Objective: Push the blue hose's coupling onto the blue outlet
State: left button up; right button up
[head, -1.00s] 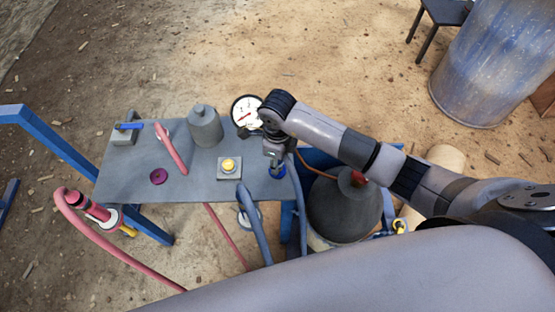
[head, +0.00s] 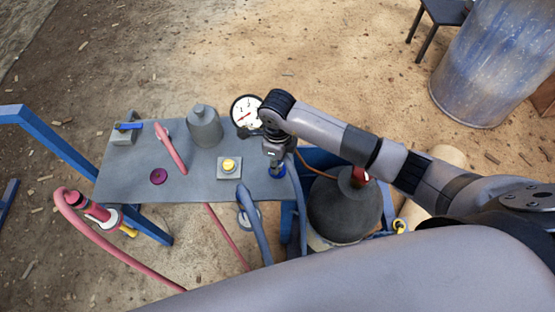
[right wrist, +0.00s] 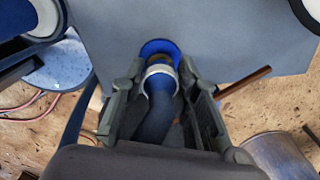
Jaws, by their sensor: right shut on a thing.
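My right gripper (head: 274,152) is at the right end of the grey panel. In the right wrist view its fingers (right wrist: 161,72) are shut around the blue hose's coupling (right wrist: 160,76), which has a pale metal ring. The blue hose (right wrist: 153,122) runs back between the fingers. The coupling's front end is lined up with the blue outlet (right wrist: 159,47), a round blue collar on the panel, and looks to touch it. I cannot tell how far it is pushed on. In the head view the blue outlet (head: 278,171) shows just below the gripper. My left gripper is out of view.
A red hose (head: 120,255) hangs at left. A dark round vessel (head: 345,208) stands to the right.

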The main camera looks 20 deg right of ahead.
jog(key=shift+f, duration=0.2)
dwell(0.7)
jog(key=shift+f+b, duration=0.25)
jog(key=shift+b, duration=0.15)
grip_shut()
jog(key=shift+f, duration=0.2)
jog(key=o, duration=1)
grip_release()
jog(key=shift+r, duration=0.1)
notch_tip(320, 180, up, 12)
